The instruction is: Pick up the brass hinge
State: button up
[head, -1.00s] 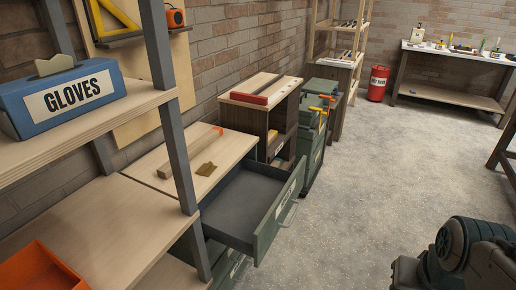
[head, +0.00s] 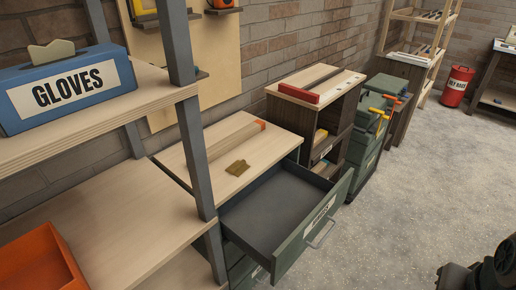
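The brass hinge (head: 237,167) is a small, flat, dull gold piece. It lies on the pale wooden top of the drawer cabinet (head: 197,149), near the edge above the open drawer. The green drawer (head: 268,205) is pulled out and looks empty, with a label and a handle on its front. A dark green and black part at the lower right corner seems to be my arm. My gripper's fingers cannot be made out, and nothing of mine is near the hinge.
A long wooden bar (head: 222,143) lies behind the hinge. A grey shelf post (head: 197,150) stands left of it, with a blue gloves box (head: 65,87) and an orange bin (head: 38,262) on the shelves. The open drawer juts into the aisle. Grey floor (head: 400,185) is clear at right.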

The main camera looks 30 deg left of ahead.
aim_at(238, 168)
jog(key=u, duration=0.8)
jog(key=i, duration=0.95)
jog(key=u, duration=0.25)
